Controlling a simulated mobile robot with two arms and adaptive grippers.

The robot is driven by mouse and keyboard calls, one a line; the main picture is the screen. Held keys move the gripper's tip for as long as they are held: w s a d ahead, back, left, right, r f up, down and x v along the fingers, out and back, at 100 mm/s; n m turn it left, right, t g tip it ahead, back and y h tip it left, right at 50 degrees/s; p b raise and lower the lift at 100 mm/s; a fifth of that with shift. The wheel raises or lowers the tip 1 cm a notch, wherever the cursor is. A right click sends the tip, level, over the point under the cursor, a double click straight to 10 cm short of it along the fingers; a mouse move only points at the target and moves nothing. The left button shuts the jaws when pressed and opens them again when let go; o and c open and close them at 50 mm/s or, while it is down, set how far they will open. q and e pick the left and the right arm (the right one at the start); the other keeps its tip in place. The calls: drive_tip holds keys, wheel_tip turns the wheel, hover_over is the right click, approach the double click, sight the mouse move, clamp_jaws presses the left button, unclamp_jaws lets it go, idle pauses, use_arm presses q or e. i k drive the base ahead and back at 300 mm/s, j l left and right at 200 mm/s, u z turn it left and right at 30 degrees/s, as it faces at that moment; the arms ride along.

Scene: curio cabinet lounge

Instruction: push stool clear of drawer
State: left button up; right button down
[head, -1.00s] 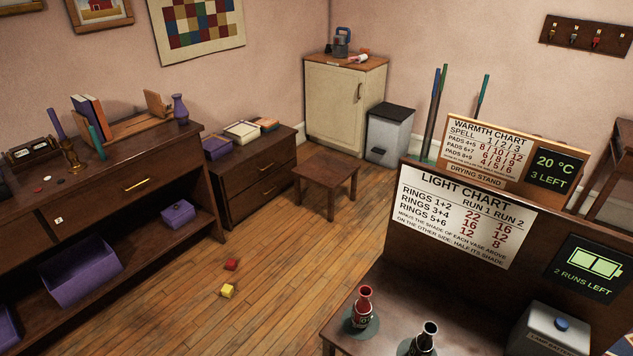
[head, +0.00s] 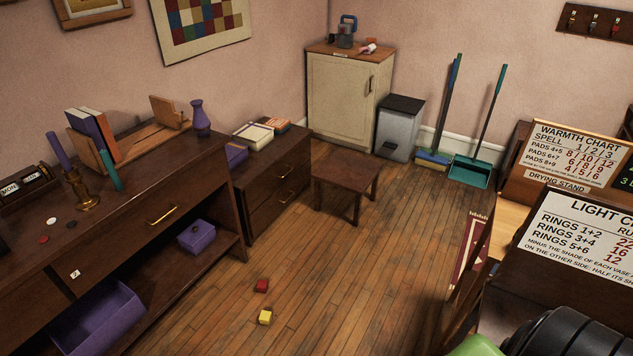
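The stool (head: 346,180) is a low, square, dark wooden stool standing upright on the floor. It is close in front of the low chest's right end. The chest has two drawers, an upper drawer (head: 283,176) and a lower drawer (head: 281,203), each with a small handle, and both look shut. The stool's left edge overlaps the drawer fronts in the picture; I cannot tell whether they touch. Neither gripper can be made out; a black rounded part and a green part, probably mine, show at the bottom right.
A cream cabinet (head: 340,98), grey bin (head: 399,128), broom (head: 434,158) and dustpan (head: 470,171) stand behind. Floor right of the stool is clear.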

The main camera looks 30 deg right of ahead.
sight(347, 171)
drive_tip(key=i+l+u, duration=0.15)
drive_tip(key=i+l, duration=1.3)
